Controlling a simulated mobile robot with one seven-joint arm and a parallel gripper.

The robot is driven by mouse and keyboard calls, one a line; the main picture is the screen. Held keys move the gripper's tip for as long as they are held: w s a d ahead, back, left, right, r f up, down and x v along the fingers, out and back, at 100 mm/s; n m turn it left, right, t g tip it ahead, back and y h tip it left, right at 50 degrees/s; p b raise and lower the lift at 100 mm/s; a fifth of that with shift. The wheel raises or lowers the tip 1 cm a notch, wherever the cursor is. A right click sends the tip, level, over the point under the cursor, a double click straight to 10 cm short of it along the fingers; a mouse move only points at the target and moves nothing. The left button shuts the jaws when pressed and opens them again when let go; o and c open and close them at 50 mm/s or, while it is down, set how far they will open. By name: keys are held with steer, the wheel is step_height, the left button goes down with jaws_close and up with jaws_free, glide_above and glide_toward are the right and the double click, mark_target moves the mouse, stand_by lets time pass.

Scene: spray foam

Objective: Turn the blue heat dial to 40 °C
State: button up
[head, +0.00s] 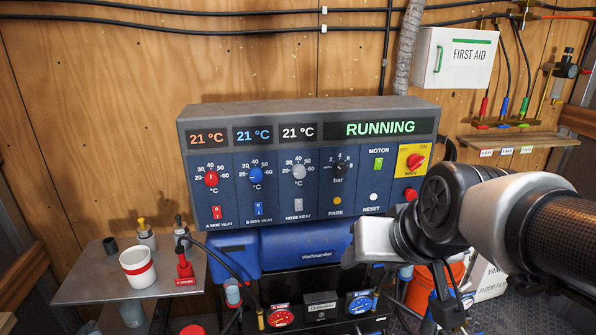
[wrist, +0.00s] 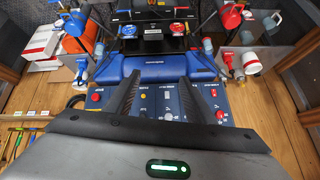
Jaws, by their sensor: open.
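The blue heat dial (head: 256,174) is on the control panel (head: 325,207), second from the left, above the B side heat switch (head: 258,209). Its pointer is too small to read. The blue display (head: 253,135) above it reads 21 °C. My gripper (head: 366,243) is in front of the panel's lower right, right of and below the dial, apart from it. In the wrist view, my gripper (wrist: 160,88) has its two dark fingers spread and nothing between them. The panel appears upside down there, and the right finger seems to hide the blue dial.
A red dial (head: 211,178) and a grey dial (head: 299,171) flank the blue one. A bar dial (head: 340,166) and red main switch (head: 416,162) are farther right. A metal side table (head: 92,280) with a cup stands at left. The space before the blue dial looks clear.

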steer(key=w+a+f+t+y, duration=0.1)
steer(key=w+a+f, duration=0.2)
steer(key=w+a, duration=0.55)
steer(key=n+t, duration=0.4)
steer(key=t, duration=0.6)
glide_toward(256, 177)
steer(key=w, duration=0.2)
steer(key=w+p, duration=0.1)
steer(key=w, duration=0.2)
steer(key=w+a, duration=0.1)
steer(key=w, duration=0.1)
steer(key=shift+w+a+r+p, duration=0.1)
steer(key=shift+w+r+p, duration=0.05)
steer(key=shift+w+p, duration=0.25)
steer(key=shift+c, duration=0.5)
steer(key=shift+s, duration=0.1)
steer(key=c, duration=1)
steer(key=shift+o, duration=0.3)
steer(key=shift+m+b, duration=0.3)
steer(key=shift+b, duration=0.1)
